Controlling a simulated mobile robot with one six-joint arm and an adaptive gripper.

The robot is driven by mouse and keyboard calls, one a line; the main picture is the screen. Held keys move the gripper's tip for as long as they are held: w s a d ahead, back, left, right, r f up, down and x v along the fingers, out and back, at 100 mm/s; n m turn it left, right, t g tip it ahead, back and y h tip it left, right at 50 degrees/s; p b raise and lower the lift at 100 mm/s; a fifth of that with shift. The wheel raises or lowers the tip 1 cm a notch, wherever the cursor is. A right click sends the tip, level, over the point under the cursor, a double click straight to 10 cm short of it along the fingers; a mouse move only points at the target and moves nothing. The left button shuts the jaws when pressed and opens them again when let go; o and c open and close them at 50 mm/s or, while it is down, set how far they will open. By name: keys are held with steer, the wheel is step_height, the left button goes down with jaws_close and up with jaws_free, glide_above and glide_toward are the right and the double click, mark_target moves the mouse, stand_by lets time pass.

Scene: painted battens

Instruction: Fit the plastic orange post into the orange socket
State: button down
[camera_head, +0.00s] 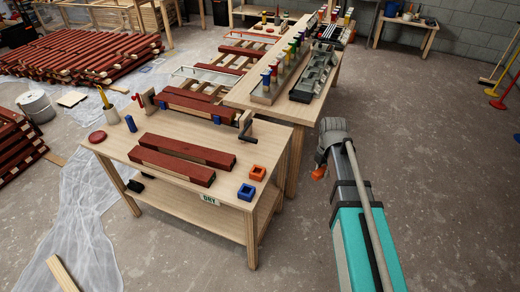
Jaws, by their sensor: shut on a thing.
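My gripper (321,165) is at the end of my arm, right of the near table and apart from it in the picture. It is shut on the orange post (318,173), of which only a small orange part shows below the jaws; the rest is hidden. The orange socket (257,172) is a square block with a dark opening, near the right end of the near table (225,176). It looks empty and lies left of my gripper in the picture.
A blue socket (246,192) sits just in front of the orange one. Red battens (172,163) lie left of the sockets. A blue post (130,123) stands at the table's left. A clamp handle (246,128) rises behind.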

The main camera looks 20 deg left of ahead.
steer(key=shift+w+a+f+b, duration=0.1)
steer(key=shift+a+f+b, duration=0.25)
steer(key=shift+a+f, duration=0.1)
steer(key=w+a+m+y+b, duration=0.2)
steer(key=a+m+y+b, duration=0.3)
steer(key=a+y+b, duration=0.4)
steer(key=w+a+f+m+t+y+b, duration=0.1)
steer(key=w+a+m+y+b, duration=0.2)
steer(key=a, duration=1.1)
steer(key=m+y+b, duration=0.3)
steer(key=y+b, duration=0.3)
steer(key=b, duration=0.2)
steer(key=shift+a+f, duration=0.3)
steer(key=shift+a, duration=0.05)
steer(key=shift+f+b, duration=2.85)
steer(key=shift+b, duration=0.15)
steer(key=shift+d+f+b, duration=0.1)
steer(key=shift+f+b, duration=1.95)
steer(key=shift+f, duration=0.05)
